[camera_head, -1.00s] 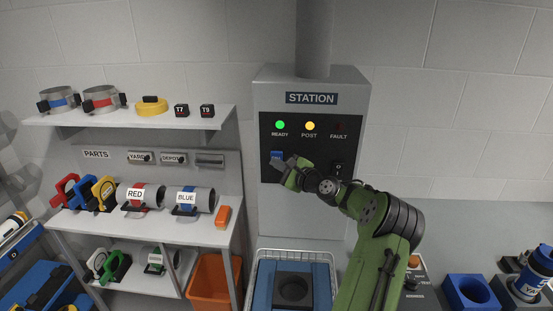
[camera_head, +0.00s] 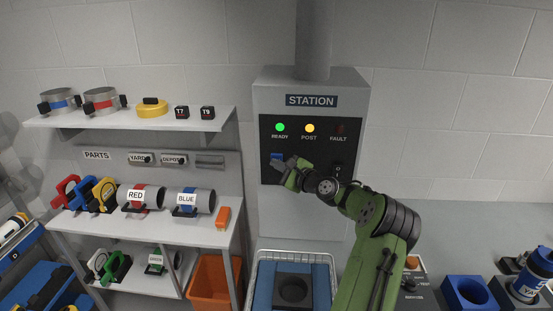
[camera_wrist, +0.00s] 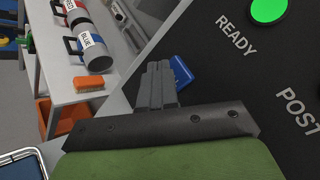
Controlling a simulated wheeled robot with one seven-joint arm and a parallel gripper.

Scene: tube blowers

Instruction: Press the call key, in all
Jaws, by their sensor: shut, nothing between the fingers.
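The station box (camera_head: 351,95) stands on the wall with a black panel carrying a blue key (camera_head: 276,155) on its left side. No label on the blue key can be read, and part of it is hidden by my gripper. My gripper (camera_head: 279,162) is shut and empty, with its fingertips at the blue key. In the wrist view the closed fingers (camera_wrist: 159,72) overlap the left edge of the blue key (camera_wrist: 182,72). I cannot tell whether they touch it.
The green READY lamp (camera_head: 280,127) and yellow POST lamp (camera_head: 309,128) are lit; the FAULT lamp (camera_head: 340,128) is dark. A black switch (camera_head: 338,169) is at the panel's right. A parts shelf (camera_head: 110,222) stands left, and a wire basket (camera_head: 331,262) sits below.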

